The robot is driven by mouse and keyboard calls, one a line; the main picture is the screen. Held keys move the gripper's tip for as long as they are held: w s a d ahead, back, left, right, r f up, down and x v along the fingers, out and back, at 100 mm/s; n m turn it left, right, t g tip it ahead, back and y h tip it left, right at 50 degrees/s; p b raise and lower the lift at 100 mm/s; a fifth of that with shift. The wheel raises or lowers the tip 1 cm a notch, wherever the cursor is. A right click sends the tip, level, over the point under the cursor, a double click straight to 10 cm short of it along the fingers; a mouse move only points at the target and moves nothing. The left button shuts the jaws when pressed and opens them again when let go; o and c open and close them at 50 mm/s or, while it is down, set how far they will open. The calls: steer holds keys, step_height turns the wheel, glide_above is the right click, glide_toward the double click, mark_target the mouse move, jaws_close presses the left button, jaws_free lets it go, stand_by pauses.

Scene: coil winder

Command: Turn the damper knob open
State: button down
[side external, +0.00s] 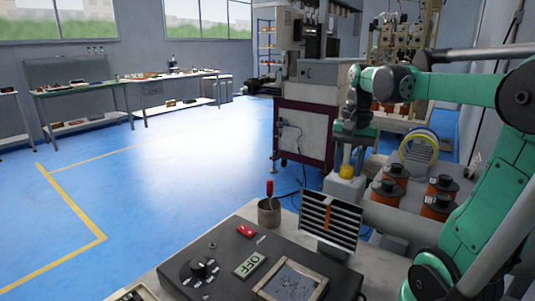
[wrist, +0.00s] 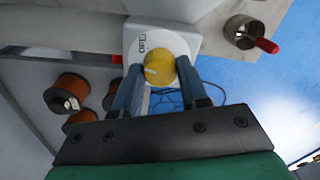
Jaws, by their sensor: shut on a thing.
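The damper knob (wrist: 161,69) is a round yellow knob with a white pointer mark, which points toward the left in the wrist view. It sits on a white box (wrist: 190,42) with small dark printed marks. In the side external view the yellow knob (side external: 346,172) is small, on top of its pale box (side external: 343,188). My gripper (wrist: 160,76) reaches over the box, with one finger on each side of the knob, shut on it. In the side view my gripper (side external: 348,150) is directly above the knob, and its fingertips are hard to make out.
A slatted dark louver (side external: 330,222) stands in front of the knob box. A metal cup (side external: 269,211) holds a red-handled screwdriver. Several orange spools (side external: 388,190) stand to the right. The blue floor at left is clear.

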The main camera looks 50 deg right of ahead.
mark_target(349, 167)
steer(key=m, duration=0.5)
steer(key=shift+m, duration=0.4)
stand_by(0.4)
steer(key=shift+c, duration=2.3)
jaws_free()
steer(key=shift+s+r, duration=0.15)
steer(key=shift+r, duration=2.65)
